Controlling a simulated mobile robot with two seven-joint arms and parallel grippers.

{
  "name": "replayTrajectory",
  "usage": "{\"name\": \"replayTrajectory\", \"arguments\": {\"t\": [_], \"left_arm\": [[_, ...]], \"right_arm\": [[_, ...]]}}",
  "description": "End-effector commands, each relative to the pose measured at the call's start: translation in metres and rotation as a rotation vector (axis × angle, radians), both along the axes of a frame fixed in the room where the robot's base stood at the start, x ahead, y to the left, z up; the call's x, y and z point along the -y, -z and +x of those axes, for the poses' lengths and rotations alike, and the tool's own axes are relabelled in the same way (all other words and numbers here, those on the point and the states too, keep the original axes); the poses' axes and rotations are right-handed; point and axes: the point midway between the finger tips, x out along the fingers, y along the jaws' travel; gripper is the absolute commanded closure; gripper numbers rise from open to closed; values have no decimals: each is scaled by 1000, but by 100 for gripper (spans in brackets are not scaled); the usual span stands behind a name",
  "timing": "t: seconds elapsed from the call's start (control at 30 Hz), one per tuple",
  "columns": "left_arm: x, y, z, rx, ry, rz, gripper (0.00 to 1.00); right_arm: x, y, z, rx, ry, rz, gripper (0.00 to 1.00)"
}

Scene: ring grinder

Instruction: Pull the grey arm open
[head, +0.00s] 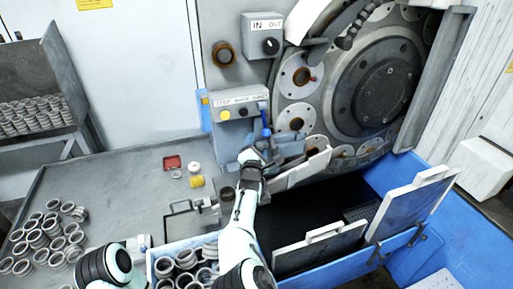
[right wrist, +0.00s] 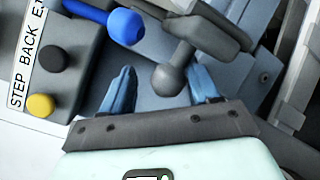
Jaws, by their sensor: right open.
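In the right wrist view a grey lever with a round ball end (right wrist: 170,77) reaches down between the two blue fingers of my right gripper (right wrist: 162,84). The fingers stand apart on either side of the ball, with a visible gap. A blue ball-ended handle (right wrist: 124,26) is just to the left. In the head view my right gripper (head: 255,153) is in front of the machine, below the button box (head: 237,103), and largely hides the grey lever. The blue handle (head: 266,120) shows just above it.
The button box also shows at left in the wrist view (right wrist: 55,60), close to the left finger. Grey panels (head: 300,168) lie to the gripper's right. A blue-rimmed crate of rings (head: 162,253) stands in front. Loose rings (head: 50,235) lie on the table (head: 120,200).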

Motion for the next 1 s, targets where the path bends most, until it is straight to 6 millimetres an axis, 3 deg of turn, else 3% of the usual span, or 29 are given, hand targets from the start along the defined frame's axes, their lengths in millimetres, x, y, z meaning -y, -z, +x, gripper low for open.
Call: {"name": "replayTrajectory", "arguments": {"t": [0.47,0.73,1.0], "left_arm": [[0,6,-8,-9,0,0,100],[0,40,-44,-50,0,0,100],[0,59,-59,-67,-1,0,100]], "right_arm": [[-1,6,-9,-8,1,3,41],[-9,12,-64,-11,-1,3,41],[-14,7,-115,-6,0,3,41]]}}
